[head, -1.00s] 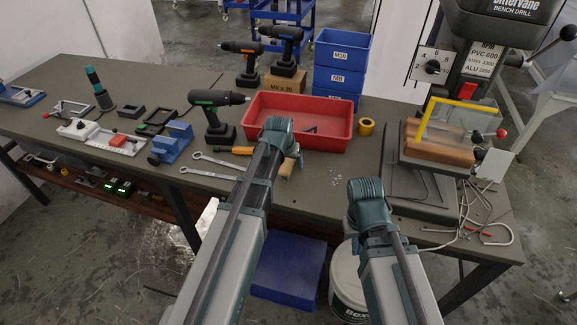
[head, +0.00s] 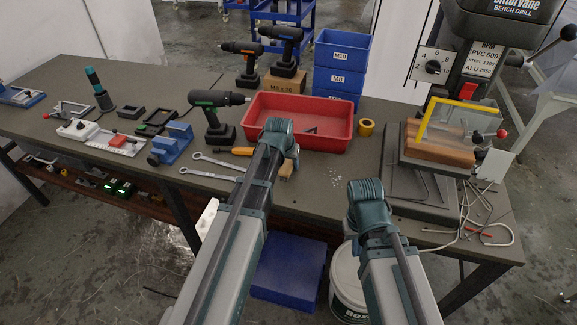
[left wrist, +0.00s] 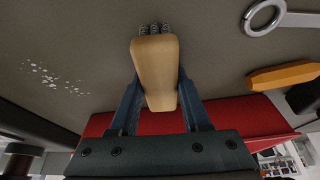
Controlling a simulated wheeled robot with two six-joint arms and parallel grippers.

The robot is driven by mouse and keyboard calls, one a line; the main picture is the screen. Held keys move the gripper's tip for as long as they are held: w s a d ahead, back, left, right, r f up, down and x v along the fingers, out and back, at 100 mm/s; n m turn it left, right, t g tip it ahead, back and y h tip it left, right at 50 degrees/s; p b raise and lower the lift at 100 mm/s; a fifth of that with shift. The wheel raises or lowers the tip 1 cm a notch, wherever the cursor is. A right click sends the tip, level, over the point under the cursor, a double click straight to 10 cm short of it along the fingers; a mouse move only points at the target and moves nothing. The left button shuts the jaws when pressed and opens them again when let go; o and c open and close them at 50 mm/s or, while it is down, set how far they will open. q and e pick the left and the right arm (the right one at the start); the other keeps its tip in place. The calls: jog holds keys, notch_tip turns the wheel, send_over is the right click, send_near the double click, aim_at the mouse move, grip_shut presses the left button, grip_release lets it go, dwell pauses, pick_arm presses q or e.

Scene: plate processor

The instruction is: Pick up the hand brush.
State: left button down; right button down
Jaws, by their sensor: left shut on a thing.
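The hand brush (left wrist: 156,72) has a pale wooden handle and dark bristles at its top end in the left wrist view. My left gripper (left wrist: 160,92) has its two blue fingers on either side of the handle and is shut on it. In the head view a small part of the brush (head: 286,169) shows beside my left arm's end, over the bench in front of the red tray. The rest is hidden by my arm. My right arm's end shows at the bench's front edge, but its gripper is hidden.
The red tray (head: 330,141) stands just behind the brush. Wrenches (head: 212,173), an orange-handled tool (head: 242,151) and a drill (head: 213,118) lie or stand to the left. White scraps (head: 337,178) lie to the right. The bench drill's vise area (head: 437,150) is further right.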

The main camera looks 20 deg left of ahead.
aim_at(290, 163)
pick_arm(q)
jog(key=shift+r, duration=0.1)
pick_arm(e)
jog(key=shift+r, duration=0.1)
